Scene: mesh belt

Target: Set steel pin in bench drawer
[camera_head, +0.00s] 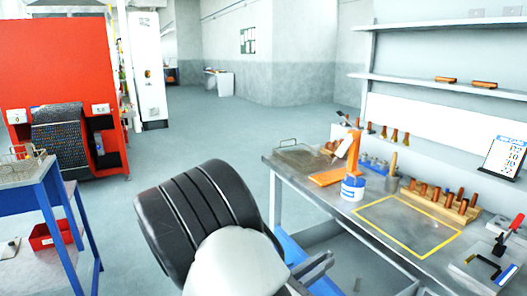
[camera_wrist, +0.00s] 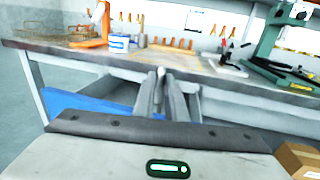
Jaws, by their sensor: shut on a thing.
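My gripper (camera_head: 318,266) is low in front of the workbench in the head view, partly hidden behind my own arm. In the wrist view its two fingers (camera_wrist: 162,82) are close together, shut on the steel pin (camera_wrist: 161,72), of which only a small pale tip shows between the fingertips. The rest of the pin is hidden by the fingers. A blue-sided bench drawer (camera_head: 299,262) shows under the bench top, just beside and behind the gripper. Blue also shows under the bench in the wrist view (camera_wrist: 85,106). I cannot tell how far inside the drawer the fingertips are.
The bench top (camera_head: 330,198) carries an orange stand (camera_head: 335,175), a blue-and-white tub (camera_head: 353,188), a wooden rack of handled tools (camera_head: 440,205) and a wire basket. A green press (camera_wrist: 280,40) stands at the right.

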